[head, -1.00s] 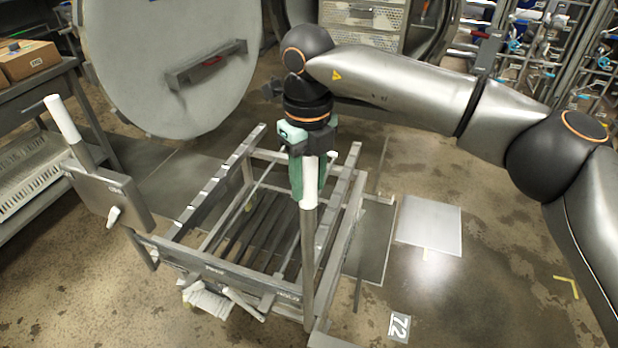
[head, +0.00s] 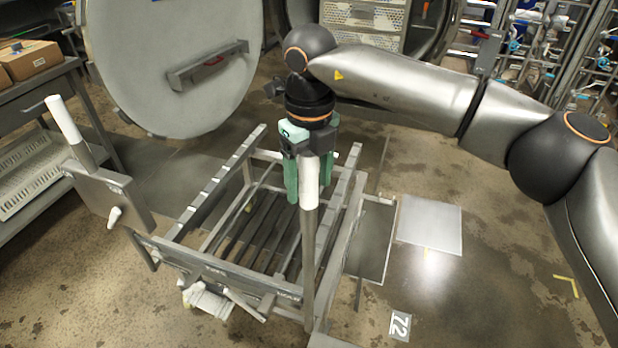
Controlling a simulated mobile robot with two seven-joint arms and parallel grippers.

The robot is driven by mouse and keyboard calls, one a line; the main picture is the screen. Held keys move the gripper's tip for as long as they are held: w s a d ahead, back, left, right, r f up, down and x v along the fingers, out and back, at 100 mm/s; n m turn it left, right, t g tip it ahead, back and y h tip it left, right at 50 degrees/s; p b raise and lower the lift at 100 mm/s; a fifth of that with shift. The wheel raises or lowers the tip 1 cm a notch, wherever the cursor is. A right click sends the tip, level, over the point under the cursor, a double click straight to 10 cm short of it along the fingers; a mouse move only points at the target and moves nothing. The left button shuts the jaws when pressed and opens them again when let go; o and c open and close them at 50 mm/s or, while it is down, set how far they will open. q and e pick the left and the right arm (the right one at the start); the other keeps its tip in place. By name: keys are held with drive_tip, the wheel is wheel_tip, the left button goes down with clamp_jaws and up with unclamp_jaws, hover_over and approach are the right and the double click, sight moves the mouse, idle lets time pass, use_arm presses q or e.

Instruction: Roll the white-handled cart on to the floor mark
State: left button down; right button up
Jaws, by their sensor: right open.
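The cart is a grey metal frame (head: 228,275) on the floor in front of me, with slatted rails and two upright posts. One white handle (head: 63,118) tops the left post, and another white handle (head: 310,184) tops the right post. My right gripper (head: 307,190) points down at the right handle. Its green fingers are open, one on each side of the white grip; I cannot tell whether either touches it. A yellow corner mark (head: 571,284) lies on the floor at right, and a "72" plate (head: 400,326) lies right of the cart. My left gripper is out of view.
A large round door (head: 150,75) stands behind the cart. A shelf table (head: 50,85) with a cardboard box (head: 27,62) is at the left. A pale square panel (head: 430,224) lies on the floor right of the cart.

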wheel_tip(320, 180, up, 11)
drive_tip(key=shift+r, duration=0.1)
drive_tip(key=shift+r+p, duration=0.3)
drive_tip(key=shift+r, duration=0.35)
